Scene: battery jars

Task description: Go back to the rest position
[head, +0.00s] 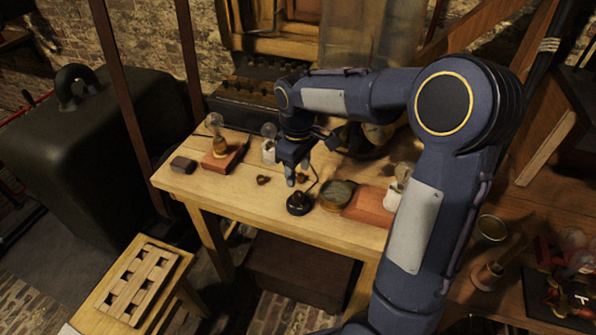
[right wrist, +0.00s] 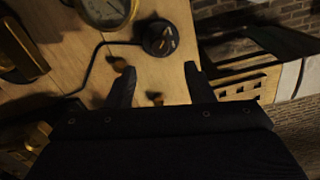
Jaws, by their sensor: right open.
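My right gripper (head: 296,178) is over the wooden table, pointing down, with its arm reaching in from the right. In the right wrist view its two fingers (right wrist: 159,70) are apart, with nothing held between them. A black round device with a cable (head: 299,203) stands on the table just in front of the gripper; it also shows beyond the fingertips in the right wrist view (right wrist: 160,38). A small brown piece (head: 263,180) lies on the table left of the gripper. My left gripper is not in view.
The table (head: 232,197) also carries a round gauge (head: 338,195), a red-brown block (head: 369,206) and a bulb on a wooden base (head: 220,155). A slotted wooden rack (head: 140,283) rests on a stool at front left. A large dark case (head: 75,160) stands at left.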

